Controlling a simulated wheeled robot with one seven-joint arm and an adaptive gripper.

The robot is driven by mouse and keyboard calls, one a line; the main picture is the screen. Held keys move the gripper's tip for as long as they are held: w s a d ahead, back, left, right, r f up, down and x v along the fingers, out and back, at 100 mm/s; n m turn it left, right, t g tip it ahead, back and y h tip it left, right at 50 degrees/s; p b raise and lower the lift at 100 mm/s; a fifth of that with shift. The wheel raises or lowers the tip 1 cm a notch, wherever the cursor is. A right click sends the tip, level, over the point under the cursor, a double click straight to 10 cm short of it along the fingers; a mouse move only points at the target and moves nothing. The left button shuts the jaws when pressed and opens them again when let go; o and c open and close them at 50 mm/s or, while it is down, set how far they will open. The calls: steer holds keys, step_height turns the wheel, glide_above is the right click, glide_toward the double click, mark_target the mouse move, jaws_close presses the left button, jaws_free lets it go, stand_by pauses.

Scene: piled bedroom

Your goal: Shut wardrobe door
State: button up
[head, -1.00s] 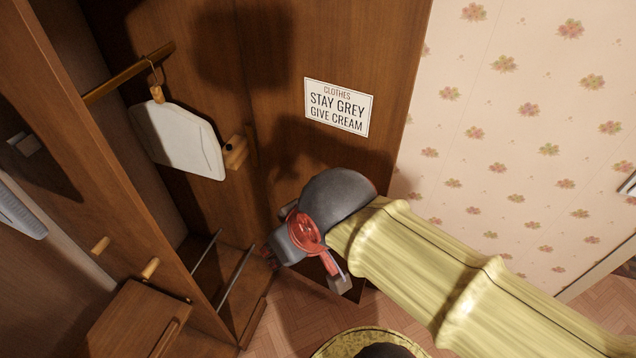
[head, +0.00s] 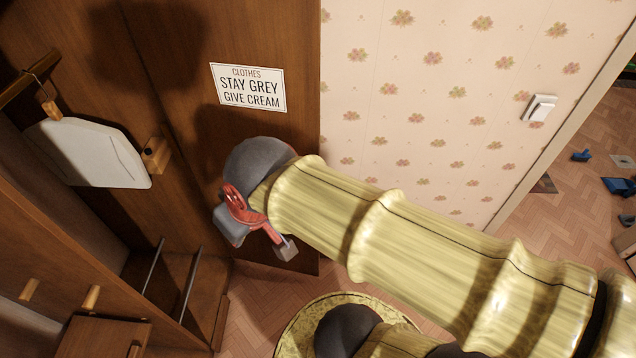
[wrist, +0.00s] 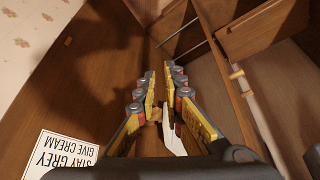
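The brown wardrobe door (head: 285,150), with a white sign reading "CLOTHES STAY GREY GIVE CREAM" (head: 248,88), stands beside the patterned wall in the head view. The open wardrobe interior (head: 190,255) is to its left. My gripper (head: 230,222) is in front of the panel, below the sign; its fingertips are mostly hidden in the head view. In the wrist view my gripper (wrist: 160,80) has a gap between its fingers and nothing held. The door (wrist: 95,75) runs along its left side. I cannot tell whether the gripper touches it.
A pale garment (head: 85,152) hangs from a rod in the wardrobe. A wooden knob (head: 156,155) shows beside it. A small drawer unit (head: 100,338) is at lower left. Blue items (head: 618,186) lie on the floor at far right.

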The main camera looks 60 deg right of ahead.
steer(key=d+f+m+g, duration=0.1)
steer(key=d+f, duration=0.2)
steer(key=d+f+m+g, duration=0.1)
steer(key=d+f+m, duration=0.1)
steer(key=d+f, duration=0.1)
steer(key=d+f+m+g+b, duration=0.1)
steer(key=d+f, duration=0.2)
steer(key=d, duration=0.1)
steer(key=shift+s+f+m+g, duration=0.25)
steer(key=shift+f+m+g, duration=0.05)
steer(key=shift+f, duration=0.1)
jaws_close()
steer(key=s+d+f+m+t+y+b, duration=0.25)
steer(key=d+f+m+t, duration=0.45)
steer(key=d+f, duration=0.8)
steer(key=s+d+f+m+t+y+b, duration=0.1)
steer(key=d+f+m+t+y, duration=0.2)
steer(key=d+f+m+t, duration=0.8)
steer(key=w+d+n+g+h, duration=0.2)
steer(key=d+n+h, duration=0.3)
steer(key=d, duration=0.7)
steer(key=w+a+b, duration=0.1)
steer(key=w+a, duration=0.1)
steer(key=w, duration=0.2)
steer(key=w+a+n, duration=0.1)
steer(key=w+a, duration=0.1)
steer(key=w, duration=0.3)
steer(key=shift+a+y+b, duration=0.25)
steer(key=shift+y+b, duration=0.1)
steer(key=shift+b, duration=0.05)
